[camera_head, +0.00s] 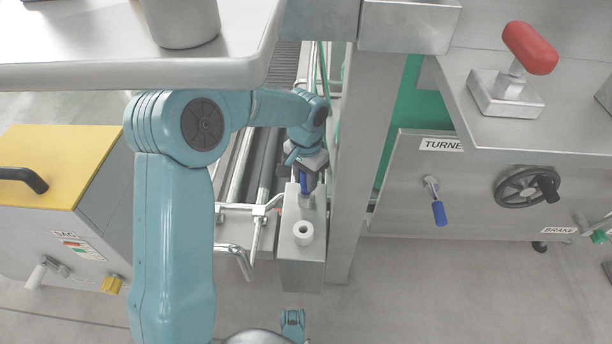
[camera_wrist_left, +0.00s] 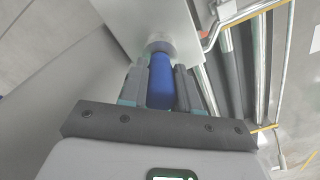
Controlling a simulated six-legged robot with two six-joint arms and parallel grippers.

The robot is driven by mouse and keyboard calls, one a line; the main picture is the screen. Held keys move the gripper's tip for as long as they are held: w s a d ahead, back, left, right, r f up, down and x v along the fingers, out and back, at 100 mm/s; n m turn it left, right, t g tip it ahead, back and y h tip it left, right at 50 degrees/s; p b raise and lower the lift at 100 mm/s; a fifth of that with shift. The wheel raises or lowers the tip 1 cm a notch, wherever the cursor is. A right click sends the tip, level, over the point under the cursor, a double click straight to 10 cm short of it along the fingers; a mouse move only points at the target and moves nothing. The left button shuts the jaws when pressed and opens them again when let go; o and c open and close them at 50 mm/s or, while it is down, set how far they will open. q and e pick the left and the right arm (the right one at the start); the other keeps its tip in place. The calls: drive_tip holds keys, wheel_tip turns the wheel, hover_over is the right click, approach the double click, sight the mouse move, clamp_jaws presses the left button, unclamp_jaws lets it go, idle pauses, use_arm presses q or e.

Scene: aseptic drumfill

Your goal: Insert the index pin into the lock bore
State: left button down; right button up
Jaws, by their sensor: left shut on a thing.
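My left gripper (camera_head: 305,180) is shut on the blue handle of the index pin (camera_head: 304,186), above the far part of a grey metal block. In the left wrist view, the blue handle (camera_wrist_left: 160,82) sits between both fingers (camera_wrist_left: 160,90). A grey collar (camera_wrist_left: 159,47) shows at its far end, against the metal face. I cannot tell how deep the pin's shaft sits, as its tip is hidden. A pale round bushing with a dark hole (camera_head: 303,232) stands on the block's near part, apart from the pin.
The metal block (camera_head: 302,268) stands beside an upright steel post (camera_head: 350,170). Rollers (camera_head: 262,165) and a bent rail (camera_head: 238,258) lie to its left. A panel marked TURNER (camera_head: 400,200) has a blue-handled lever (camera_head: 438,212). A steel shelf (camera_head: 100,65) overhangs the upper left.

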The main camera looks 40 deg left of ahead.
use_arm(q)
drive_tip(key=shift+f, duration=0.4)
use_arm(e)
drive_tip(key=shift+w+f, duration=0.15)
drive_tip(key=shift+f, duration=0.1)
use_arm(q)
drive_tip(key=c, duration=0.7)
unclamp_jaws()
drive_tip(key=shift+c, duration=0.2)
drive_tip(key=shift+r, duration=0.15)
use_arm(e)
drive_tip(key=shift+r, duration=0.1)
use_arm(q)
wheel_tip(320, 180, up, 6)
drive_tip(key=p, duration=0.3)
drive_tip(key=shift+r, duration=0.75)
drive_tip(key=shift+f, duration=0.1)
use_arm(e)
drive_tip(key=shift+g, duration=0.4)
drive_tip(key=r, duration=0.1)
drive_tip(key=s+r, duration=0.2)
drive_tip(key=shift+s+a+r, duration=0.2)
drive_tip(key=shift+a+r, duration=0.05)
drive_tip(key=shift+r, duration=0.05)
use_arm(q)
drive_tip(key=shift+s, duration=0.1)
use_arm(e)
drive_tip(key=shift+s, duration=0.1)
